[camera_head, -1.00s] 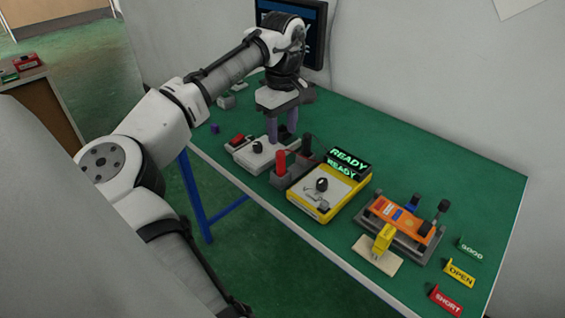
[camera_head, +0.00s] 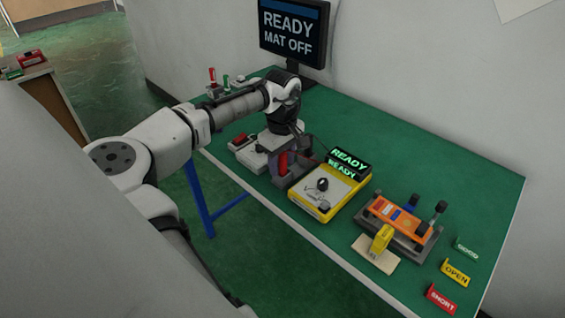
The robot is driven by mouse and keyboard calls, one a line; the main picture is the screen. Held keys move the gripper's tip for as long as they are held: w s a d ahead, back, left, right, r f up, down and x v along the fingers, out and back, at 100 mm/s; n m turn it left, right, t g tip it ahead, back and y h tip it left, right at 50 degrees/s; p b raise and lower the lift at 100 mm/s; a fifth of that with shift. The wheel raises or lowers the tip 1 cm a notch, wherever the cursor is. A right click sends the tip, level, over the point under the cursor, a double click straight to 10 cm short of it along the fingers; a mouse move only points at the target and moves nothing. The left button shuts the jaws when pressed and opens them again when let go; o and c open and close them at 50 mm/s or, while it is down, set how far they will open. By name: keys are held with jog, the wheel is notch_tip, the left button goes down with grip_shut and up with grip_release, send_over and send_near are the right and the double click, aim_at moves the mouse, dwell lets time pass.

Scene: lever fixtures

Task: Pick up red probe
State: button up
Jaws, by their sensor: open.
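The red probe (camera_head: 283,164) stands upright in a dark holder (camera_head: 284,181) beside the yellow meter (camera_head: 322,191). My gripper (camera_head: 284,154) is lowered over the probe with its jaws open. The probe's red lower part shows between the fingers, and its top is hidden by the gripper. I cannot tell whether a finger touches it. The dark second probe is mostly hidden behind my gripper.
A grey box with a red button (camera_head: 240,139) is left of my gripper. Right of the meter is an orange board (camera_head: 401,216) in a lever fixture. GOOD, OPEN (camera_head: 457,273) and SHORT signs stand at the right. The monitor (camera_head: 292,33) reads READY, MAT OFF.

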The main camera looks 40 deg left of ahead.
grip_shut()
jog(key=shift+r, duration=0.15)
